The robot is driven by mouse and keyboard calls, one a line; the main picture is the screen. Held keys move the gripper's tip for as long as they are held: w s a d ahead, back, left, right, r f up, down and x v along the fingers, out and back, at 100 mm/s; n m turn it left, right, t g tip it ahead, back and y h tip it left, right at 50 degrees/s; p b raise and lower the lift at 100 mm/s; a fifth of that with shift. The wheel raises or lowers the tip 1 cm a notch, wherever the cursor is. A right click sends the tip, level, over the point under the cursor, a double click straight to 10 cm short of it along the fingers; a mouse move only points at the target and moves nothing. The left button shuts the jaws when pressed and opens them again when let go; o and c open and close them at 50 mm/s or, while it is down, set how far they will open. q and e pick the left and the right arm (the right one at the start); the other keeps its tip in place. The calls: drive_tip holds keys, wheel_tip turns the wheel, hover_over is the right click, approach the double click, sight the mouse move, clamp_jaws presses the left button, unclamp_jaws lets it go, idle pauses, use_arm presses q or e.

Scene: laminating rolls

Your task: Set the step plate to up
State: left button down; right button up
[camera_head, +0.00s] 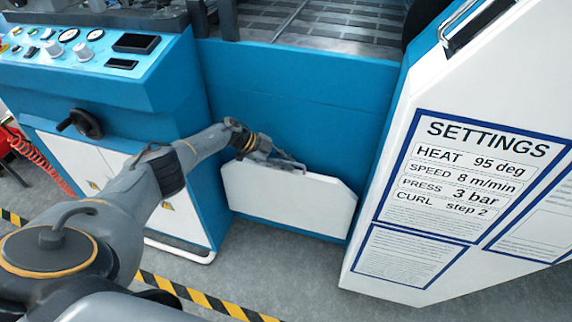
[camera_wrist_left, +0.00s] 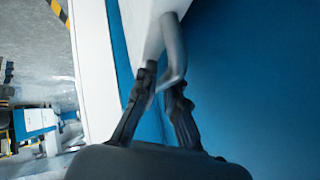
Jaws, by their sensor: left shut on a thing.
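The step plate (camera_head: 290,205) is a white panel with cut corners, low on the blue front of the machine between the control cabinet and the settings board. Its face shows broad to the head camera and it looks close to the blue front; its exact tilt I cannot tell. My left gripper (camera_head: 287,160) is at the plate's upper edge. In the left wrist view the gripper's fingers (camera_wrist_left: 163,92) are shut on a bent grey bar handle (camera_wrist_left: 173,50), which joins a white surface. My right gripper is not in view.
The control cabinet (camera_head: 100,85) with knobs and a black crank handle (camera_head: 80,124) stands to the left. The white settings board (camera_head: 420,90) stands close on the right. Yellow-black tape (camera_head: 180,289) crosses the grey floor in front.

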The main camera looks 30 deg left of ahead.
use_arm(q)
drive_tip(key=shift+w+a, duration=0.1)
drive_tip(key=shift+w, duration=0.15)
drive_tip(key=c, duration=1.4)
unclamp_jaws()
drive_tip(key=shift+s, duration=0.1)
drive_tip(key=v, duration=0.7)
drive_tip(key=shift+r, duration=0.2)
drive_tip(key=shift+s+a+f, duration=0.1)
drive_tip(key=shift+a, duration=0.05)
